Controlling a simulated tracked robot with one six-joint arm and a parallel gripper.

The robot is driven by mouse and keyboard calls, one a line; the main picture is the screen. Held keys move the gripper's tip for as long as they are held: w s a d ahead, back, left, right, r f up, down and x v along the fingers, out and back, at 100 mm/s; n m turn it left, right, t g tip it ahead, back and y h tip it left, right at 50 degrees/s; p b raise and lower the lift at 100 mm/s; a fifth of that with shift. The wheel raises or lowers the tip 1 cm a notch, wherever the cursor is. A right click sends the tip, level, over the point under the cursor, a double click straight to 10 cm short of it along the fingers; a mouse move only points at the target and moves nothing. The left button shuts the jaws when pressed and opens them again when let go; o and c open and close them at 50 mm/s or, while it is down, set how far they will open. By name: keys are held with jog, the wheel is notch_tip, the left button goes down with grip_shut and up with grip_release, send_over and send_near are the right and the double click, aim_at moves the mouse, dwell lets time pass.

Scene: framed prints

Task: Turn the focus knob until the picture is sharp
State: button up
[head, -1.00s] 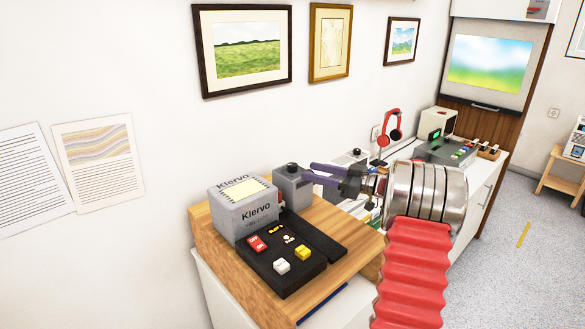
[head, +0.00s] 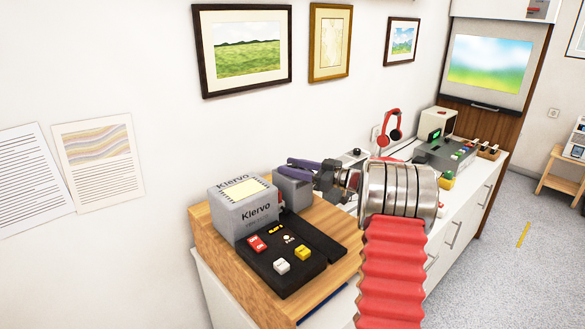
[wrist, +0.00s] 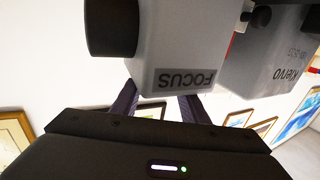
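The picture (head: 490,63) on the screen at the back right is a blurred landscape of blue, white and green. The grey focus box (head: 292,190) stands on the wooden top, right of the Kiervo box. Its FOCUS label (wrist: 184,80) shows upside down in the wrist view. A dark cylinder (wrist: 110,28) sticks out of the box's side there. My gripper (head: 292,167) is over the top of the focus box, its purple fingers spread apart. Their tips are hidden behind the box in the wrist view.
The grey Kiervo box (head: 240,214) stands close left of my gripper. A black panel (head: 290,260) with red, white and yellow buttons lies in front. Red headphones (head: 391,128) and a grey console (head: 446,152) stand farther right. Framed prints (head: 247,48) hang on the wall.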

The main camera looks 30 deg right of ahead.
jog(key=c, duration=0.9)
jog(key=shift+m+t+h, duration=0.5)
jog(key=shift+m+h, duration=0.1)
jog(key=shift+h, duration=0.2)
jog(key=shift+a+m+t+h, duration=0.1)
jog(key=shift+m+t+h, duration=0.3)
jog(key=shift+m+h, duration=0.85)
jog(key=shift+a+m+t+h, duration=0.1)
jog(key=shift+m+t+h, duration=0.5)
jog(key=shift+h, duration=1.05)
jog(key=shift+d+m+g+h, duration=0.1)
jog(key=shift+m+g+h, duration=0.15)
jog(key=shift+m+h, duration=1.05)
jog(key=shift+m+g+h, duration=0.25)
jog(key=shift+m+h, duration=0.5)
jog(key=shift+h, duration=1.05)
jog(key=shift+m+h, duration=0.3)
jog(key=shift+h, duration=0.1)
jog(key=o, duration=1.1)
jog(key=shift+c, duration=0.2)
jog(key=shift+s, duration=0.15)
